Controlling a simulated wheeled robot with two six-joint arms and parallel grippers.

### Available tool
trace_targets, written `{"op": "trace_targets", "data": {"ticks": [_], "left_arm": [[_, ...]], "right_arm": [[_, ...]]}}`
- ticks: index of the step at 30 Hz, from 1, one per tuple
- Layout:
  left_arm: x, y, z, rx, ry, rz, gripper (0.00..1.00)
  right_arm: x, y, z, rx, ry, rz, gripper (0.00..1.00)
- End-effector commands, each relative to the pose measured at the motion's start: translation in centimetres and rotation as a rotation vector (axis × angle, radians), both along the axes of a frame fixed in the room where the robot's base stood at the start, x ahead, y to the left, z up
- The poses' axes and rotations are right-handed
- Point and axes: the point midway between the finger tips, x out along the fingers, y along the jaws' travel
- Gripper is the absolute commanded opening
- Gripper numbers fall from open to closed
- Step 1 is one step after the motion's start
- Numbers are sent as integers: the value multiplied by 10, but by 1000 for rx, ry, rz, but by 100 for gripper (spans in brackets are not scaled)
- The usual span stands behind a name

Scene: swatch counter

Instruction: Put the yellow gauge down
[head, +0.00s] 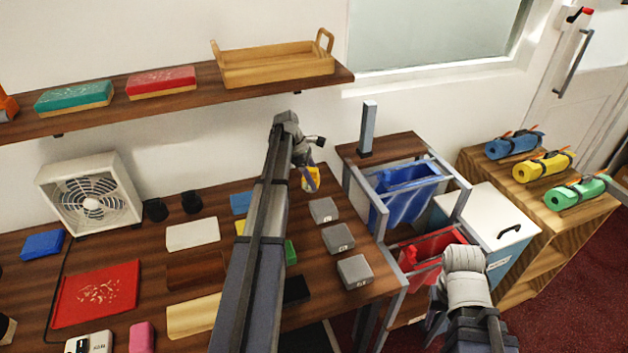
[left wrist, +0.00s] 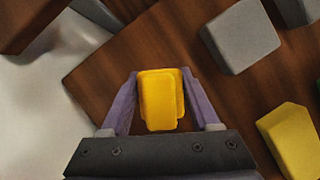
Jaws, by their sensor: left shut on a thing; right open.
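The yellow gauge (head: 312,180) is a small yellow block held in my left gripper (head: 309,170), over the back right part of the dark wooden counter (head: 130,230). In the left wrist view the gauge (left wrist: 160,100) sits between both purple fingers of the left gripper (left wrist: 160,76), which are shut on it. The counter's corner shows beneath it; I cannot tell whether the gauge touches the wood. My right arm shows at the lower right of the head view, but its gripper fingers are not visible.
Several grey blocks (head: 338,237) stand along the counter's right side. A yellow block (left wrist: 292,138) lies at the right of the left wrist view. A fan (head: 90,195) and swatches fill the left. A cart with a blue bag (head: 405,195) stands right of the counter.

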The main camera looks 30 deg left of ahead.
Motion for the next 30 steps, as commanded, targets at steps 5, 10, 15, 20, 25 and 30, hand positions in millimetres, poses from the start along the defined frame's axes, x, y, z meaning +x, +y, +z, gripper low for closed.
{"op": "trace_targets", "data": {"ticks": [5, 10, 15, 20, 25, 30], "left_arm": [[0, 0, -2, 0, 0, 0, 75], [0, 0, -2, 0, 0, 0, 92], [0, 0, -2, 0, 0, 0, 92], [0, 0, 0, 0, 0, 0, 92], [-1, 2, 10, 0, 0, 0, 92], [-3, 9, 30, 0, 0, 1, 92]], "right_arm": [[0, 0, -2, 0, 0, 0, 50], [0, 0, -2, 0, 0, 0, 50], [0, 0, -2, 0, 0, 0, 50], [0, 0, 0, 0, 0, 0, 50], [0, 0, 10, 0, 0, 0, 50], [0, 0, 30, 0, 0, 0, 50]]}}
